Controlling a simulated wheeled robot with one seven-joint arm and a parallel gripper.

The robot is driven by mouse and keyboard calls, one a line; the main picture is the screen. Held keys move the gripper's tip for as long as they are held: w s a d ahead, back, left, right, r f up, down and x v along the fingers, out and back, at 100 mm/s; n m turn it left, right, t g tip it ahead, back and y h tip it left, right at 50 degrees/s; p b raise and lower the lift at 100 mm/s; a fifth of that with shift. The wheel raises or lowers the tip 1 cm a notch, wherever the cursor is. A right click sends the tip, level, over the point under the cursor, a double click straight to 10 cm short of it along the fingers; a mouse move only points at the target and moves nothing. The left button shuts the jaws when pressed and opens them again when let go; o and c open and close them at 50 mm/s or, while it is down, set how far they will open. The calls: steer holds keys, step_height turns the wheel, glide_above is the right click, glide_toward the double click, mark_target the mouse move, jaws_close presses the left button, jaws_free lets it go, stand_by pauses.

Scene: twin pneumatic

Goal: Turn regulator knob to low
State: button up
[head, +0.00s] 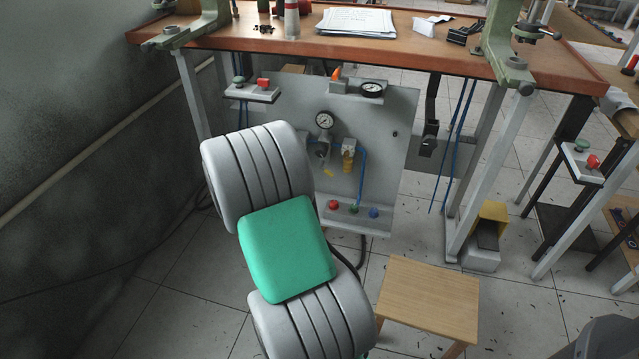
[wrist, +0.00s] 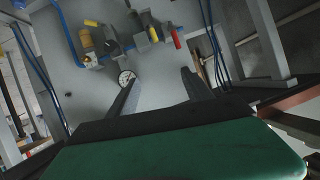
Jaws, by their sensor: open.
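A grey upright panel (head: 385,150) hangs under the workbench. It carries a round white gauge (head: 323,121) with a grey regulator-like fitting (head: 323,151) below it; which part is the knob is not clear. To its right is a yellow fitting (head: 348,157) with blue tubing. In the wrist view the panel is turned, with the gauge (wrist: 126,77) beside the left fingertip and the yellow fitting (wrist: 86,38) further up left. My gripper (wrist: 158,77) is open and empty, its fingers pointing at the panel. In the head view my arm hides it.
A second gauge (head: 371,89) and an orange lever (head: 337,73) sit at the panel's top. Red (head: 333,204), green (head: 353,208) and blue (head: 373,212) buttons line its lower edge. A wooden stool (head: 430,300) stands in front right. The bench (head: 400,45) overhangs above.

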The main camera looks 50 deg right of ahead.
mark_target(321, 154)
steer(key=s+d+f+m+h+b, duration=0.1)
steer(key=s+d+f+h+b, duration=0.2)
steer(key=d+f, duration=0.45)
steer(key=s+d+f+m+h+b, duration=0.1)
steer(key=s+d+f+h+b, duration=0.1)
steer(key=d+f+b, duration=0.5)
steer(key=x, duration=0.4)
steer(key=f+x, duration=0.1)
steer(key=x, duration=0.2)
steer(key=shift+w+a+b, duration=0.1)
steer(key=shift+w+b, duration=0.1)
steer(key=shift+b, duration=0.2)
steer(key=shift+w+d+r, duration=0.15)
steer(key=shift+d, duration=0.1)
steer(key=shift+c, duration=0.2)
jaws_close()
